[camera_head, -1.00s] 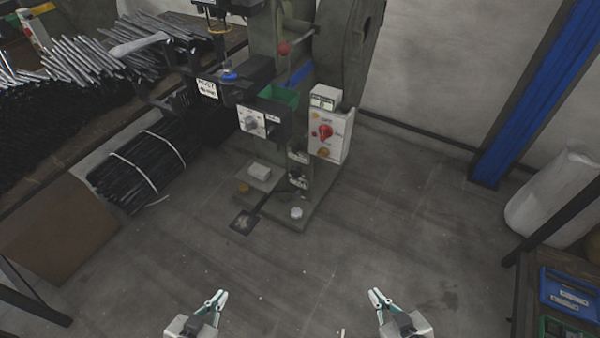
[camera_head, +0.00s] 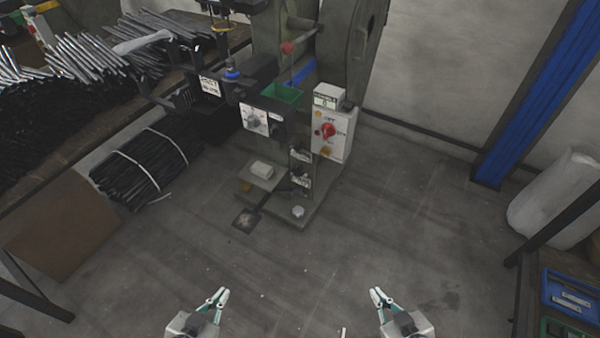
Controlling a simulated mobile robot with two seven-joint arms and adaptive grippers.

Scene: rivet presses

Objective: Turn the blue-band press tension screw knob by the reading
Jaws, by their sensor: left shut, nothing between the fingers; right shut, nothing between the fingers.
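I cannot tell which is the tension screw knob. A small display box (camera_head: 326,97) tops the white control box, its characters too small to read surely. My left gripper (camera_head: 222,292) and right gripper (camera_head: 376,292) are shut and empty at the bottom, well apart from the press.
The white control box (camera_head: 331,139) has a red switch. Bundled black rods (camera_head: 140,165) lie left of the press, below a bench of metal rods (camera_head: 95,65). The middle floor is clear.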

